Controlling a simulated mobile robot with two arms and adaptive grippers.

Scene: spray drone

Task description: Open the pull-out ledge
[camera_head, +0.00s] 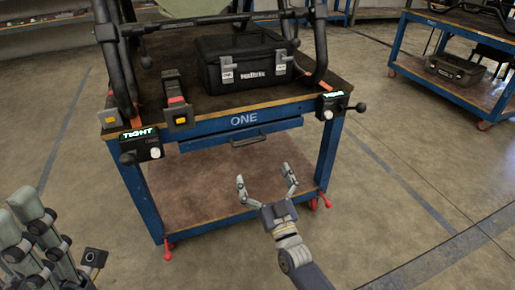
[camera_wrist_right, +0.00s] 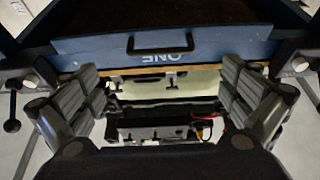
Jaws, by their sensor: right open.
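The pull-out ledge (camera_head: 215,143) is a blue front under the worktop of the blue cart marked ONE. It appears in or nearly in. Its dark bar handle (camera_head: 262,135) sits near the middle. My right gripper (camera_head: 265,178) is open and empty, in front of and below the handle in the head view. The right wrist view shows the handle (camera_wrist_right: 165,49) upside down beyond the spread fingers (camera_wrist_right: 158,80), not between them. My left gripper (camera_head: 38,235) is at the lower left, far from the ledge, and its opening is unclear.
A black case (camera_head: 245,68) and a dark frame stand on the cart top. Boxes with green displays (camera_head: 140,145) (camera_head: 332,104) flank the ledge. The lower shelf (camera_head: 200,190) looks clear. Another cart (camera_head: 450,90) is at the right. Open floor lies in front.

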